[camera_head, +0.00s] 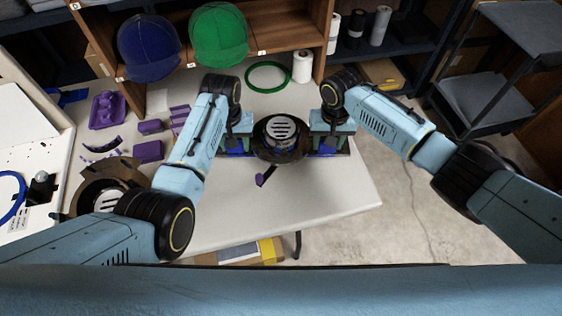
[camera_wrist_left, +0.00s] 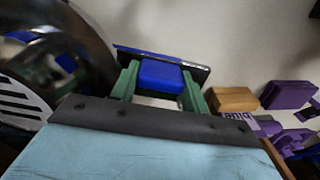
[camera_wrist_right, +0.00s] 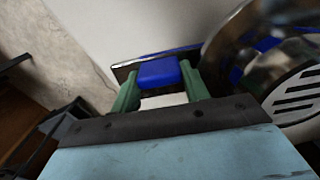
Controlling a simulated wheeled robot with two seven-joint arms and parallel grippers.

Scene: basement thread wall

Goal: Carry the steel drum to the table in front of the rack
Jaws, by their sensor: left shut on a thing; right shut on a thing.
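The steel drum (camera_head: 281,138), dark and shiny with a pale slotted disc, is upright between my two grippers above the white table (camera_head: 320,200). Its curved side shows in the left wrist view (camera_wrist_left: 90,38) and in the right wrist view (camera_wrist_right: 240,30). My left gripper (camera_head: 239,146) is shut on a blue grip at the drum's left side. My right gripper (camera_head: 327,145) is shut on a matching blue grip at its right side. The arms hide parts of both grips. I cannot tell whether the drum touches the tabletop.
A wooden rack (camera_head: 281,46) behind holds a blue cap (camera_head: 148,48) and a green cap (camera_head: 219,36). Purple pieces (camera_head: 149,152) lie left. The front tabletop is mostly clear.

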